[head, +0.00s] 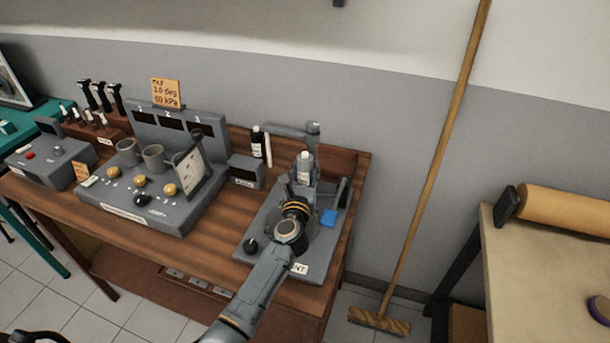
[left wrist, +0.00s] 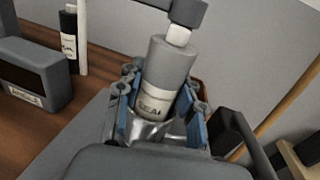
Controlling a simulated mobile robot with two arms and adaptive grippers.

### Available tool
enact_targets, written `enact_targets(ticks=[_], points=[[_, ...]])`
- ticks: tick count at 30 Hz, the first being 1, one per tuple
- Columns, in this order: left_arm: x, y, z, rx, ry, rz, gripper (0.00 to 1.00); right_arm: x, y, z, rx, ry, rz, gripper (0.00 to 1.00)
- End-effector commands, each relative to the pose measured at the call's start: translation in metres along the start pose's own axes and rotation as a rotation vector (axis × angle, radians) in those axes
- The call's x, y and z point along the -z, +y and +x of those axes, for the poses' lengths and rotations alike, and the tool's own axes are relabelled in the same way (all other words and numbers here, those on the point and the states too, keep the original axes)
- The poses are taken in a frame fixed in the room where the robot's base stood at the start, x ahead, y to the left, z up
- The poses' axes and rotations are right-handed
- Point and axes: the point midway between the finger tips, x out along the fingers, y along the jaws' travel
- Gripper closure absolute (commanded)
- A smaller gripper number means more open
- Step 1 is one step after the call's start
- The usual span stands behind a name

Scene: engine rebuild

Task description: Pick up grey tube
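The grey tube (head: 305,168) stands upright on the grey station at the right end of the wooden bench. In the left wrist view, the tube (left wrist: 168,75) has a pale label with partly readable letters and a white tip, just under a grey block. My left gripper (head: 298,190) reaches in over the station at the tube. In the left wrist view, its blue-padded fingers (left wrist: 162,115) are open on either side of the tube's lower part, with a small gap showing at the right. The tube's base is partly hidden. My right gripper is not in view.
A dark bottle (head: 257,142) and a white stick (head: 268,150) stand behind a small grey box (head: 246,172). A broom (head: 436,160) leans right of the bench.

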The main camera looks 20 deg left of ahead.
Motion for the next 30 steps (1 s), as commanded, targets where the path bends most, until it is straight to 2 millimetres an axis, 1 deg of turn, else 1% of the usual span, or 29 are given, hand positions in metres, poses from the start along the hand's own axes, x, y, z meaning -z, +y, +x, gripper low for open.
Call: enact_targets(ticks=[1,2,10,14,17,20,27,30], points=[[0.001,0.000,0.000,0.000,0.001,0.000,0.94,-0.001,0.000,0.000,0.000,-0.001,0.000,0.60],[0.001,0.000,0.000,0.000,0.001,0.000,1.00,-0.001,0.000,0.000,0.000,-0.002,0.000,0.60],[-0.002,0.000,0.000,0.000,-0.001,0.000,1.00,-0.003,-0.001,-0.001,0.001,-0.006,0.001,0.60],[-0.010,0.000,0.000,0.000,-0.002,-0.002,1.00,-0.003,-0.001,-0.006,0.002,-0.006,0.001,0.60],[-0.022,0.000,0.000,-0.001,-0.003,-0.002,1.00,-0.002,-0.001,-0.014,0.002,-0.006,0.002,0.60],[-0.039,0.000,0.000,-0.001,-0.004,-0.002,1.00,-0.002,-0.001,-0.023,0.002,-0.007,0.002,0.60],[-0.089,0.000,0.000,0.001,-0.005,-0.001,1.00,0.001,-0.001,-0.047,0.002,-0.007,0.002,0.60],[-0.111,0.001,0.000,0.001,-0.007,0.000,1.00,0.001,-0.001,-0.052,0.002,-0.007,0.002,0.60]])
